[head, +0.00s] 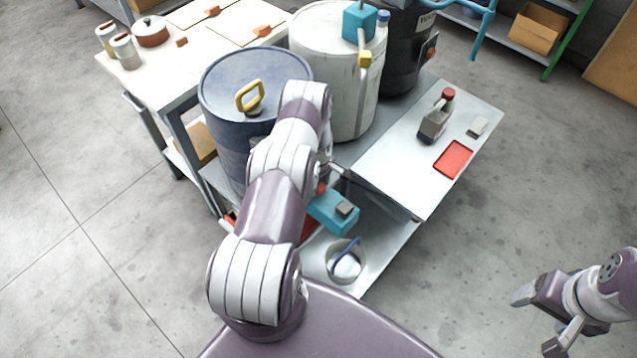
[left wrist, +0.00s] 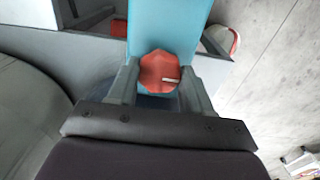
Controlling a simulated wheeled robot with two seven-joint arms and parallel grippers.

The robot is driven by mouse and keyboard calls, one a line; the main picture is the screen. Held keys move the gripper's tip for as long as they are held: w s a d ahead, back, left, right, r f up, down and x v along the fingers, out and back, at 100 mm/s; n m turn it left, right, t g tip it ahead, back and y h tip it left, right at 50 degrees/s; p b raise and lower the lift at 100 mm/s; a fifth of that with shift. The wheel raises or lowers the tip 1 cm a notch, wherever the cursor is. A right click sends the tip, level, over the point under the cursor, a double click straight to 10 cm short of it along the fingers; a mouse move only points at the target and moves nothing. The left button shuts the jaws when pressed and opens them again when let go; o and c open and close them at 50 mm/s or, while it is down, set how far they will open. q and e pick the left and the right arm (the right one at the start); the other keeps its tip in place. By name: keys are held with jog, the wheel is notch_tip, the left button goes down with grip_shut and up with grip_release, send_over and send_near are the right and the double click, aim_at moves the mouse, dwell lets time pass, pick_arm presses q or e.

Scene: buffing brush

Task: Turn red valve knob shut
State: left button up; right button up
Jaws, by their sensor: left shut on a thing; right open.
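The red valve knob (left wrist: 160,72) sits between the two fingers of my left gripper (left wrist: 162,82) in the left wrist view. The fingers are shut on the knob's sides. A pale mark shows on the knob's face. The knob is in front of a light blue block (left wrist: 175,25). In the head view a small part of the red knob (head: 321,188) shows beside the blue block (head: 333,212); my left arm hides most of the left gripper there. My right gripper (head: 535,318) is open and empty above the floor at the lower right.
A blue drum (head: 225,95) and a white drum (head: 310,50) stand behind my left arm. A metal bench (head: 395,165) holds a bottle (head: 437,118) and a red tray (head: 453,159). A bucket (head: 345,262) stands near the blue block. The floor at right is clear.

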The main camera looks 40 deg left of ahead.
pick_arm(q)
jog(key=m+b, duration=0.3)
jog(key=shift+f+m, duration=0.2)
jog(key=shift+m, duration=0.1)
jog(key=m+b, duration=0.2)
jog(key=m, duration=0.2)
jog(key=shift+m+b, duration=0.3)
jog(key=shift+b, duration=0.1)
jog(key=m+b, duration=0.2)
jog(key=m, duration=0.3)
jog(key=shift+s+r, duration=0.1)
jog(key=shift+m+b, duration=0.8)
jog(key=shift+m, duration=1.5)
jog(key=shift+r, duration=0.1)
jog(key=o, duration=1)
jog(key=shift+o, duration=0.2)
